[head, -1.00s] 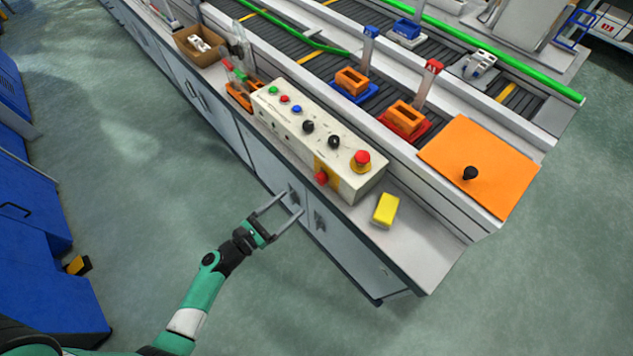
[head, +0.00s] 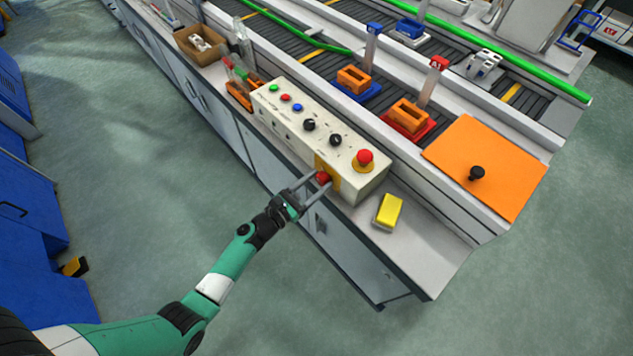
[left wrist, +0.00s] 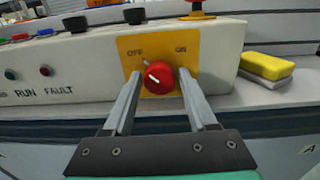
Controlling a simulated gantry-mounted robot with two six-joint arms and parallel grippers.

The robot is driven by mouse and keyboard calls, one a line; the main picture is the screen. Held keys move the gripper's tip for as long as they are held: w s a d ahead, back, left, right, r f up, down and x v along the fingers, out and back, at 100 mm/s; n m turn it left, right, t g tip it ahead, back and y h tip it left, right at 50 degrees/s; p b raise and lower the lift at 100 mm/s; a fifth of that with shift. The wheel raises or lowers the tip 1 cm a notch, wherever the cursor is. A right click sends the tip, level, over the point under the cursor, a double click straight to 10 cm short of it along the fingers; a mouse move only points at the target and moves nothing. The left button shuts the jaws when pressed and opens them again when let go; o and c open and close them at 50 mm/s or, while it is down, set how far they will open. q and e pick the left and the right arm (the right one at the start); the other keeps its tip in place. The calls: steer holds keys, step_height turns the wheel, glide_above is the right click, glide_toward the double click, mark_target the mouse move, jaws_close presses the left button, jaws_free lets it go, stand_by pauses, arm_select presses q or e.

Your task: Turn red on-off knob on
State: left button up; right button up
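The red on-off knob (left wrist: 159,78) sits on a yellow plate (left wrist: 130,45) marked OFF at left and ON at right, on the front of the white control box (head: 290,125). Its white mark points up and to the left, toward OFF. The knob also shows in the head view (head: 323,177). My left gripper (head: 309,182) is open, with one finger on each side of the knob. In the left wrist view, gaps show between the knob and the fingers (left wrist: 161,80); I cannot tell whether they touch it. My right gripper is not in view.
A red mushroom button (head: 364,157) and black knobs (head: 335,140) stand on top of the box. A yellow sponge (head: 388,211) lies to its right on the bench. An orange board (head: 495,150) lies further right. The floor in front is clear.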

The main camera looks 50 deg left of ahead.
arm_select(q)
jaws_close()
steer(key=m+b, duration=0.2)
steer(key=m, duration=0.1)
steer(key=shift+f+m+b, duration=0.15)
steer(key=shift+m+b, duration=0.15)
steer(key=shift+m, duration=0.1)
steer(key=m+b, duration=0.2)
steer(key=m, duration=0.2)
steer(key=shift+m, duration=0.3)
steer(key=m+b, duration=0.3)
steer(key=m, duration=0.2)
steer(key=shift+d+f+m, duration=0.1)
steer(key=shift+m, duration=0.2)
steer(key=shift+m+b, duration=1.3)
steer(key=shift+m, duration=0.8)
